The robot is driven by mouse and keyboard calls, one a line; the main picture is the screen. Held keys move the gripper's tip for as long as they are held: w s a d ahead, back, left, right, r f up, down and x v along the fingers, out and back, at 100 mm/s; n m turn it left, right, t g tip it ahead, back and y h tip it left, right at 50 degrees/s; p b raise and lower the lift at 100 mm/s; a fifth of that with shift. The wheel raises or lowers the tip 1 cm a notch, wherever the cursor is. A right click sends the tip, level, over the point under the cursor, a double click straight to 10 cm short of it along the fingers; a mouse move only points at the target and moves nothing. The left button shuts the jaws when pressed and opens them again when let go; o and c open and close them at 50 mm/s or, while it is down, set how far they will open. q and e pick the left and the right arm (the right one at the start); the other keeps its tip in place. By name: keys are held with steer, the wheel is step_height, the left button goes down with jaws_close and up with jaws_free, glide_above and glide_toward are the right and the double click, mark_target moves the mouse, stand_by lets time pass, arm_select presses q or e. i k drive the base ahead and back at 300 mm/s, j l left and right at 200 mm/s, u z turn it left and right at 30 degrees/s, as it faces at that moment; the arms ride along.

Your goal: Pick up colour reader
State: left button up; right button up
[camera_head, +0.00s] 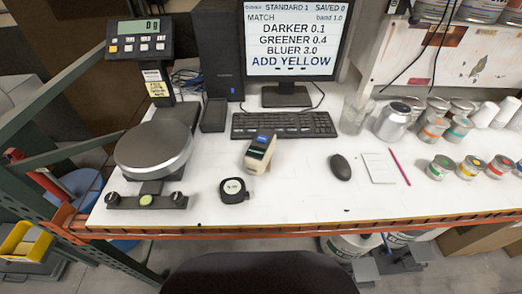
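The colour reader (259,152) appears to be the small beige and dark hand-held device with a lit blue screen. It stands on the white bench in front of the keyboard, a little left of the picture's middle. Nothing is touching it from above and its screen side is in full view. Neither of my grippers can be made out in the head view.
A scale (153,150) stands left, a round black device (233,190) just in front of the reader. Keyboard (283,125) and monitor (293,40) are behind; mouse (340,167), notepad (379,167) and small cans (440,168) lie right. The bench has an orange front edge (300,225).

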mark_target(258, 156)
steer(key=k+z, duration=0.25)
steer(key=k, duration=0.15)
steer(key=k+l+z, duration=0.1)
steer(key=k+z, duration=0.2)
steer(key=k, duration=0.15)
steer(key=k+l+z, duration=0.25)
steer(key=k, duration=0.15)
steer(key=k+l+z, duration=0.25)
steer(key=k, duration=0.15)
steer(key=j, duration=0.1)
